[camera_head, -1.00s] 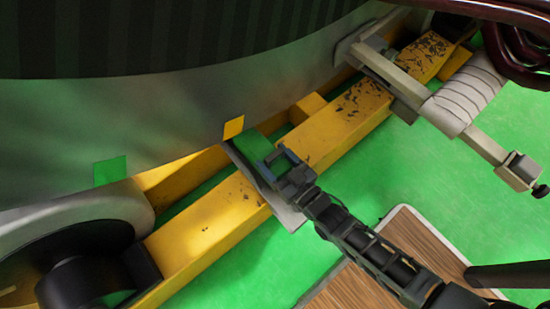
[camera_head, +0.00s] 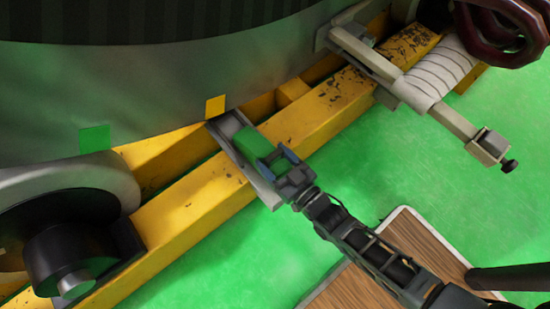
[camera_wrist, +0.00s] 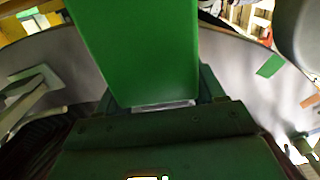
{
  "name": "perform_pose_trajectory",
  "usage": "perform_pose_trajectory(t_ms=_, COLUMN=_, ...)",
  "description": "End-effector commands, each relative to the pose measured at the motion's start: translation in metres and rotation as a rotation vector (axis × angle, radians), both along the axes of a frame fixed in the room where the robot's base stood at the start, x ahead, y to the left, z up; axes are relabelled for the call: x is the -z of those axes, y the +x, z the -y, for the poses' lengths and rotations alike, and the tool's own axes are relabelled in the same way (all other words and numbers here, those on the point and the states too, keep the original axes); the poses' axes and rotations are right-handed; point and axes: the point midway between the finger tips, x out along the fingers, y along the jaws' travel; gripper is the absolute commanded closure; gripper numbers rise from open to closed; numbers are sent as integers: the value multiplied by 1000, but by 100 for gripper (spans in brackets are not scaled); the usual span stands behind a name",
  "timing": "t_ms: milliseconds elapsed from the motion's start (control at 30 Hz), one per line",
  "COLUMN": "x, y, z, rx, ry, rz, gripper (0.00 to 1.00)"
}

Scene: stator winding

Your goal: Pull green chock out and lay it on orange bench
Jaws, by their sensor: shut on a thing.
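The green chock (camera_head: 252,143) is a green block held at the end of my gripper (camera_head: 284,163), over the grey metal plate on the yellow beam. In the wrist view the chock (camera_wrist: 135,50) fills the upper middle, between the jaws. My gripper is shut on it. A gap shows between the chock and the large grey drum (camera_head: 150,90). Whether the chock still touches the plate beneath is hard to tell. No orange bench can be made out in these views.
The grey plate (camera_head: 262,190) lies across the yellow beam (camera_head: 190,214). A black-hubbed roller (camera_head: 75,250) stands at left, a clamp with a wrapped bar (camera_head: 440,70) at upper right. A wood-topped surface (camera_head: 345,298) is at the bottom. Green floor (camera_head: 420,170) is open at right.

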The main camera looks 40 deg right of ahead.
Motion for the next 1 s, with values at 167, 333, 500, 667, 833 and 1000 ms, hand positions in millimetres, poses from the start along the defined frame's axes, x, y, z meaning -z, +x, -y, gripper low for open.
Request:
perform_pose_trajectory(t_ms=167, x=0, y=0, z=0, rx=0, ry=0, rz=0, gripper=87)
perform_pose_trajectory(t_ms=333, x=0, y=0, z=0, rx=0, ry=0, rz=0, gripper=19)
perform_pose_trajectory(t_ms=500, x=0, y=0, z=0, rx=0, ry=0, rz=0, gripper=3)
perform_pose_trajectory(t_ms=667, x=0, y=0, z=0, rx=0, ry=0, rz=0, gripper=2)
perform_pose_trajectory(t_ms=833, x=0, y=-5, z=0, rx=0, ry=0, rz=-2, gripper=2)
perform_pose_trajectory(t_ms=1000, x=-1, y=-28, z=0, rx=0, ry=0, rz=-4, gripper=2)
